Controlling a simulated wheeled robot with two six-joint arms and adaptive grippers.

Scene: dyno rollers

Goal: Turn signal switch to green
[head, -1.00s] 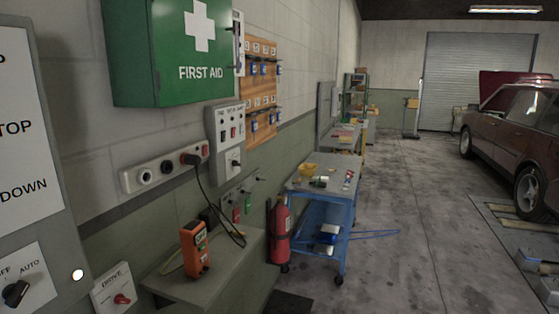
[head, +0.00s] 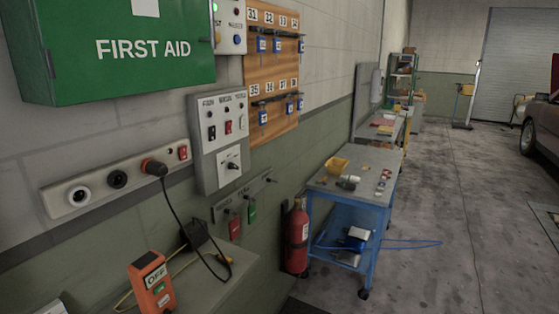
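A grey wall control panel (head: 220,143) hangs right of centre-left, below the first aid cabinet. It has small labelled switches, one red, and a rotary knob (head: 232,166) on a white plate near its bottom. The labels are too small to read surely. A second small panel (head: 230,27) with a lamp and a red part is partly cut off at the top, beside the cabinet. I cannot tell which one is the signal switch. Neither of my grippers is in view.
A green first aid cabinet (head: 120,50) juts from the wall. A socket strip (head: 98,182) holds a plug with a hanging cable. An orange handset (head: 152,284) stands on a ledge.

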